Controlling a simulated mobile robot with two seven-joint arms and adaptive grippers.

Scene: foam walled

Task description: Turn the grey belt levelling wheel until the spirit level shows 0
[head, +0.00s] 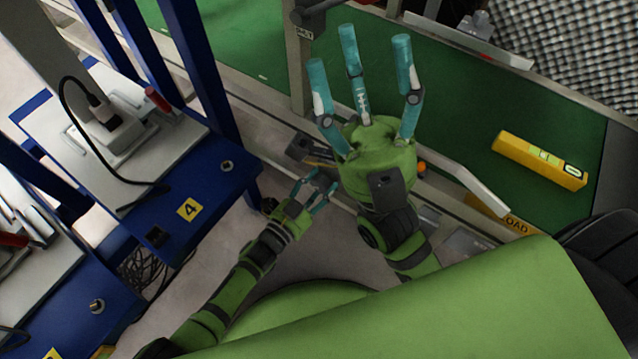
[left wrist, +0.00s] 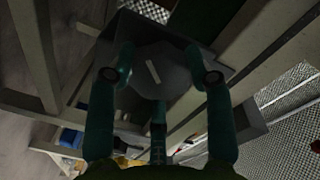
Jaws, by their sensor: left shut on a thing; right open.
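The yellow spirit level (head: 515,150) lies on the green belt (head: 470,117) at the right of the head view. Its vial reading is too small to tell. The grey levelling wheel (left wrist: 170,85), with a pale mark on its face, shows in the left wrist view; I cannot make it out in the head view. My left gripper (head: 316,188) is low beside the conveyor frame. In the left wrist view its fingers (left wrist: 158,82) are closed around the wheel. My right gripper (head: 372,65) is open and empty, its spread fingers raised in front of the belt.
A blue-framed bench (head: 205,190) with a grey device (head: 112,132) and cable stands at the left. A grey post (head: 297,60) rises behind my right gripper. A pale conveyor rail (head: 475,190) runs near my right arm. The green belt around the level is clear.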

